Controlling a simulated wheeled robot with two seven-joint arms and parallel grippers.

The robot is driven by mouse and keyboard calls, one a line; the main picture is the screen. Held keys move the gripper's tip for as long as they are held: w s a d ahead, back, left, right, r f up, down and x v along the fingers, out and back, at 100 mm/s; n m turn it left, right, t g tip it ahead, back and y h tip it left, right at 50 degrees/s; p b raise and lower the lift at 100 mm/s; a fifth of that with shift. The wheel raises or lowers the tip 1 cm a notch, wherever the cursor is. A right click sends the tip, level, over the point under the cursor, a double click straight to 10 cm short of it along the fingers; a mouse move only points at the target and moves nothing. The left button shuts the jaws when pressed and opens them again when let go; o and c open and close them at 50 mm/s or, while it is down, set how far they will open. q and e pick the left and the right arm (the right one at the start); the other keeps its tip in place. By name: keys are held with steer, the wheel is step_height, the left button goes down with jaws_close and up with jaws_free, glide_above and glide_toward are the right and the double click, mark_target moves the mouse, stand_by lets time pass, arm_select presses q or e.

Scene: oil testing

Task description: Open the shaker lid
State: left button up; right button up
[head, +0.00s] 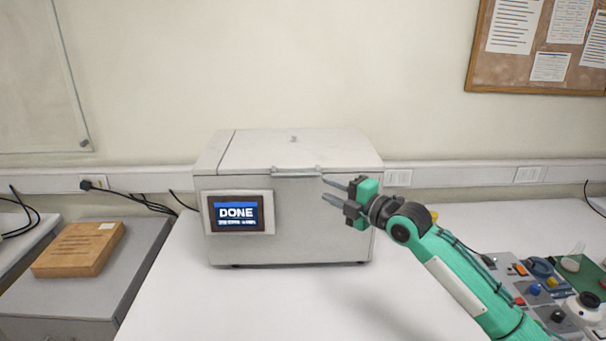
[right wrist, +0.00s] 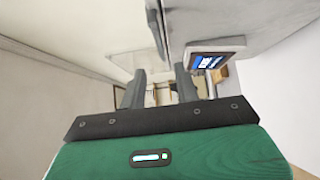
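The shaker (head: 305,225) is a white box on the white table, with its lid (head: 290,150) down flat on top. A metal handle bar (head: 296,170) runs along the lid's front edge; it also shows as a bar in the right wrist view (right wrist: 156,25). My right gripper (head: 327,191) is open and empty in front of the shaker's upper right front, just right of and below the handle and apart from it. Its two dark fingers (right wrist: 160,85) show parted in the right wrist view. My left gripper is not in view.
The shaker's screen (head: 237,213) reads DONE. A brown box (head: 78,248) lies on a grey cabinet at left. Coloured equipment (head: 540,280) and a glass flask (head: 573,258) stand at right, near my right arm. The table in front of the shaker is clear.

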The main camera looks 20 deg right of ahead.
mark_target(299, 177)
steer(key=p+x, duration=0.3)
steer(key=x, duration=0.5)
steer(key=shift+w, duration=0.1)
steer(key=shift+w+a+f+p, duration=0.1)
steer(key=shift+w+a+p, duration=0.25)
steer(key=shift+w, duration=0.2)
steer(key=shift+c, duration=0.2)
jaws_close()
